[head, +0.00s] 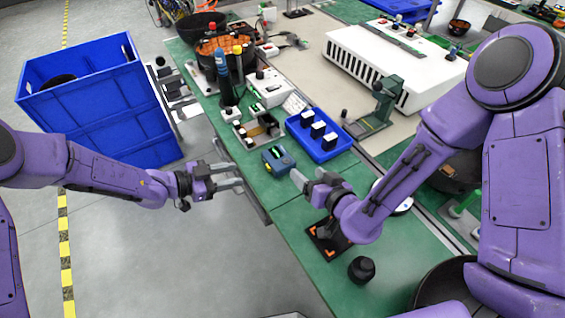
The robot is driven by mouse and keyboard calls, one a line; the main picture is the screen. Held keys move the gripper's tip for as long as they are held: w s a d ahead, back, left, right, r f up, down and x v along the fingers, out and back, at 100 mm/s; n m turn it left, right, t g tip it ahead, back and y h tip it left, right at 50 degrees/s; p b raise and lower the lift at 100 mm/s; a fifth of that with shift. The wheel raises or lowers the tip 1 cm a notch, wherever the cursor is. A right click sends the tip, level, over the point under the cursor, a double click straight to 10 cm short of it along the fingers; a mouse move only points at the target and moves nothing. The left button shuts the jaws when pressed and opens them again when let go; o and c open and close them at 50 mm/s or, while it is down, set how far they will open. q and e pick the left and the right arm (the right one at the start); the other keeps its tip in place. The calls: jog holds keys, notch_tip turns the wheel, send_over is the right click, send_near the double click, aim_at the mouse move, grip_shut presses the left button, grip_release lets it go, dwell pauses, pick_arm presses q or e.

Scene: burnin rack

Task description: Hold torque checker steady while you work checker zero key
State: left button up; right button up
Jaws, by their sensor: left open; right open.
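A small teal box with a dark display and yellowish details, which looks like the torque checker (279,160), sits on the green bench top near its left edge. I cannot make out its zero key at this size. My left gripper (236,176) is open and empty, to the left of the checker and apart from it, around the bench edge. My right gripper (304,180) is open and empty, just to the lower right of the checker. I cannot tell if it touches.
A blue tray (335,144) with several black-and-white blocks lies right of the checker. Behind stand small devices and a bowl (205,50) of orange parts. A black knob-like object (361,269) and an orange-marked black plate (322,246) are nearer. A blue crate (95,110) stands left.

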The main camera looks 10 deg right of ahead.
aim_at(288, 157)
jog(key=x, duration=0.8)
jog(key=shift+w+a+f, duration=0.1)
jog(key=shift+w, duration=0.05)
jog(key=shift+c, duration=0.3)
jog(key=c, duration=1.3)
jog(key=shift+o, duration=0.2)
